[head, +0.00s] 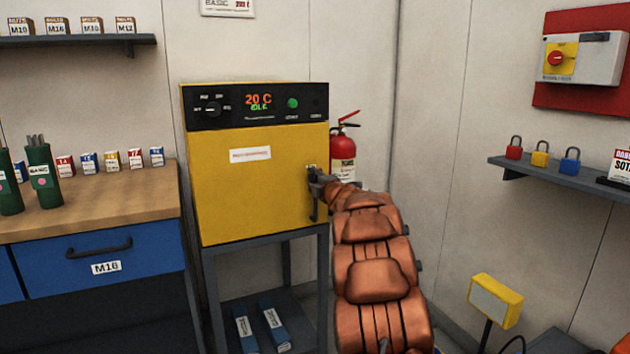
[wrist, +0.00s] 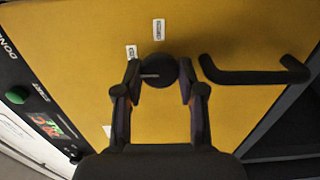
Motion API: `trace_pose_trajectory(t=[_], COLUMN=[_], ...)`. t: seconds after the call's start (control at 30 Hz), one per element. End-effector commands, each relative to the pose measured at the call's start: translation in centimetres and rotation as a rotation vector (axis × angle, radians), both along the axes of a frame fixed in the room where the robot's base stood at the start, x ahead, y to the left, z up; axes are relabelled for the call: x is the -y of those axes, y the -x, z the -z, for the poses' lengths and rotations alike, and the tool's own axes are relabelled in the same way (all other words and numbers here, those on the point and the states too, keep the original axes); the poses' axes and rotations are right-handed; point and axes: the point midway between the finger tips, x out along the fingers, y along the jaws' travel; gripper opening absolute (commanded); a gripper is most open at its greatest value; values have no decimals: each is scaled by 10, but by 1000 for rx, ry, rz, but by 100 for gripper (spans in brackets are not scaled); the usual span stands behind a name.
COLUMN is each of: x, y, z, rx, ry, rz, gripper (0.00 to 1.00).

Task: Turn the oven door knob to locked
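The oven (head: 260,190) has a yellow door and a black panel reading 20 C, IDLE. The door knob (wrist: 158,70) is round and dark with a pale pointer line, lying about sideways in the wrist view. Two small white labels sit by it, one above (wrist: 158,29) and one at its upper left (wrist: 131,51); their text is too small to read. My gripper (wrist: 160,68) is open, one fingertip on each side of the knob. The tips are very close to it; I cannot tell whether they touch. In the head view my gripper (head: 314,176) hides most of the knob.
A black bar handle (wrist: 255,75) stands out from the door just right of the knob in the wrist view. A fire extinguisher (head: 343,150) stands behind the oven's right side. A workbench (head: 100,205) is on the left. A yellow-framed box (head: 495,300) stands at right.

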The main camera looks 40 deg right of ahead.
Motion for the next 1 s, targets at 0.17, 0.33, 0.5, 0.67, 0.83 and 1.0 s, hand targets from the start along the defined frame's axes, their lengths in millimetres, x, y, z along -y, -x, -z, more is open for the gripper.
trace_pose_trajectory(t=[0.17, 0.33, 0.5, 0.67, 0.83, 1.0], x=[0, 0, 0, -2, -8, -14], y=[0, 0, 0, 7, 22, 42], z=[0, 0, 0, 1, -2, 0], rx=[0, 0, 0, -2, 1, -2], ry=[0, -1, -1, -2, 1, -2], rz=[0, 0, 0, 2, 1, 2], gripper=[59, 63, 63, 63, 63, 63])
